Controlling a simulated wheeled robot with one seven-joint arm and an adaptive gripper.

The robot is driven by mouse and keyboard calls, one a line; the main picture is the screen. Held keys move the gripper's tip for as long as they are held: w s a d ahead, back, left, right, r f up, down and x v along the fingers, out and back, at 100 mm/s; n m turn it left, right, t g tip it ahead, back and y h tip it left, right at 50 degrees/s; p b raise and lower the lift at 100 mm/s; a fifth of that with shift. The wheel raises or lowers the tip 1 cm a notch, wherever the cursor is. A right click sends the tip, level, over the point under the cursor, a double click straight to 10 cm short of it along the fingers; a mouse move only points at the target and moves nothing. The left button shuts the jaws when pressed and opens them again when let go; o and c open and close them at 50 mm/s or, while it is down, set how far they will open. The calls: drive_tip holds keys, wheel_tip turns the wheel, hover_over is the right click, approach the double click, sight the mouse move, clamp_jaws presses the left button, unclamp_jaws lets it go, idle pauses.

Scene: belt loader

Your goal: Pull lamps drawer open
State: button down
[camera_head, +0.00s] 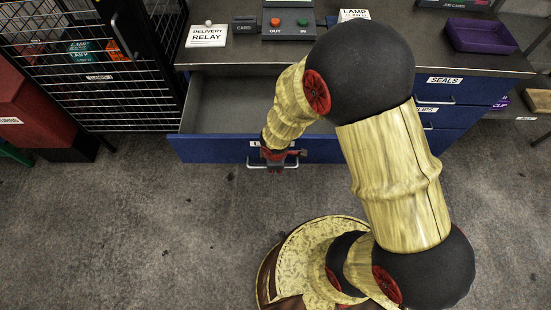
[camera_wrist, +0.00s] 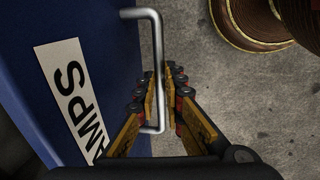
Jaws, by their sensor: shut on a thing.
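The lamps drawer (camera_head: 205,148) has a blue front and stands pulled out from the bench, its grey inside showing and looking empty where visible. Its label, reading "AMPS" in part, shows in the wrist view (camera_wrist: 72,100). The metal bar handle (camera_head: 258,166) is on the drawer front; in the wrist view the handle (camera_wrist: 152,30) runs between the fingers. My gripper (camera_head: 280,158) is at the handle, and in the wrist view its fingers (camera_wrist: 160,95) are shut around the bar. My arm hides the right part of the drawer.
The bench top (camera_head: 255,58) carries a delivery relay sign (camera_head: 206,36), a button box (camera_head: 289,22) and a purple tray (camera_head: 480,35). Blue drawers labelled seals (camera_head: 444,80) and clips are shut on the right. A black wire cage (camera_head: 80,60) and red bin (camera_head: 35,112) stand left.

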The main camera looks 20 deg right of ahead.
drive_tip(key=shift+s, duration=0.2)
drive_tip(key=c, duration=1.9)
unclamp_jaws()
drive_tip(key=r, duration=0.4)
drive_tip(key=s+r, duration=0.1)
drive_tip(key=r, duration=0.3)
drive_tip(key=s+a+r, duration=0.1)
drive_tip(key=r, duration=0.2)
drive_tip(key=shift+s+r, duration=0.1)
drive_tip(key=shift+r, duration=0.3)
